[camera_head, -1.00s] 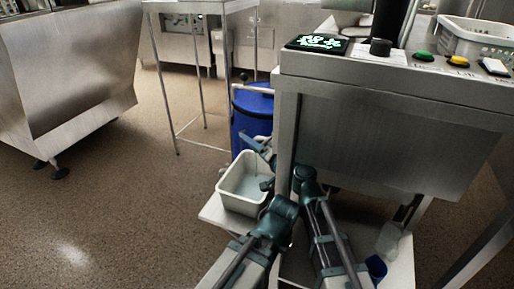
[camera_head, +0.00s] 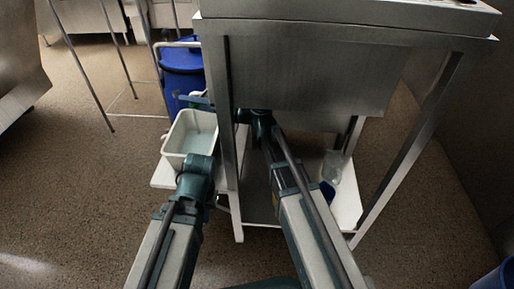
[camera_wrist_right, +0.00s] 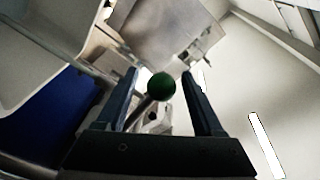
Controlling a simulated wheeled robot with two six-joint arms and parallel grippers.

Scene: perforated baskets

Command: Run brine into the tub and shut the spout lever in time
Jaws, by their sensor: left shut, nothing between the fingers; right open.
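The pale tub (camera_head: 169,143) stands on a low white shelf, beside the blue barrel (camera_head: 180,62) in the head view. I cannot tell whether its greyish inside holds liquid. In the right wrist view a green ball knob (camera_wrist_right: 161,86) on a metal lever sits between the fingers of my right gripper (camera_wrist_right: 163,78), which is open and not closed on it. In the head view my right gripper (camera_head: 197,101) is by the barrel's lower front, partly behind the table leg. My left gripper (camera_head: 204,165) is shut and empty near the tub's front right; its fingertips are hard to make out.
A steel table (camera_head: 310,70) stands close, its leg (camera_head: 222,120) between my right forearm and the tub. Open floor (camera_head: 90,190) lies left.

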